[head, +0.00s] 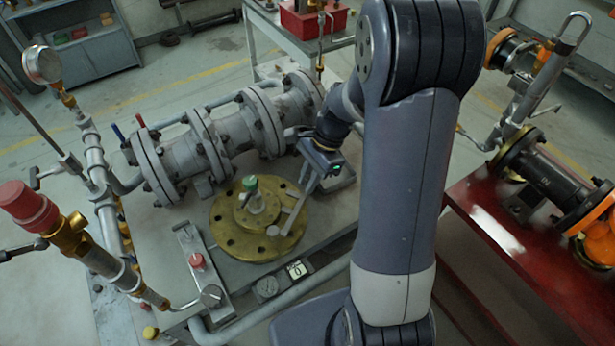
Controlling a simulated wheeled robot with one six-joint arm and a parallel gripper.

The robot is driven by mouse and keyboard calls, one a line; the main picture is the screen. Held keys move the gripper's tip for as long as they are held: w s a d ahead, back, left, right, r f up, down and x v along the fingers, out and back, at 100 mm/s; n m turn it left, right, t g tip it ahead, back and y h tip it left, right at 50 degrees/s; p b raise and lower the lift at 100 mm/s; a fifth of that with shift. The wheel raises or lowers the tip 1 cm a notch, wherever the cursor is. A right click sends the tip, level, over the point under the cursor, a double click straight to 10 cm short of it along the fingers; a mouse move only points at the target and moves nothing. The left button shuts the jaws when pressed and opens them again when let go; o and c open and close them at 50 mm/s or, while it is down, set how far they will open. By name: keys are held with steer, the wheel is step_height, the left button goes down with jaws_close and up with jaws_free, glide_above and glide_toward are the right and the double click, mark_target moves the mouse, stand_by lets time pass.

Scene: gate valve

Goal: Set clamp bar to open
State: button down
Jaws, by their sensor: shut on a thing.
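The clamp bar (289,213) is a thin grey bar lying at a slant over the right side of a round brass flange (232,243). Its lower end has a round grey knob near the flange's front right. My gripper (312,184) is at the bar's upper right end, shut on it. My wrist and the gripper body hide part of that end, and the fingertips are small and hard to make out.
A grey flanged pipe (190,155) runs behind the flange. A red bench (480,235) stands right. Upright pipework (95,165) stands left.

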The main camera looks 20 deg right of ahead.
steer(key=c, duration=1.3)
jaws_free()
steer(key=v, duration=1)
steer(key=shift+d+r, duration=0.2)
steer(key=shift+r, duration=0.15)
steer(key=x, duration=1.1)
steer(key=shift+w+a, duration=0.1)
steer(key=shift+r, duration=0.2)
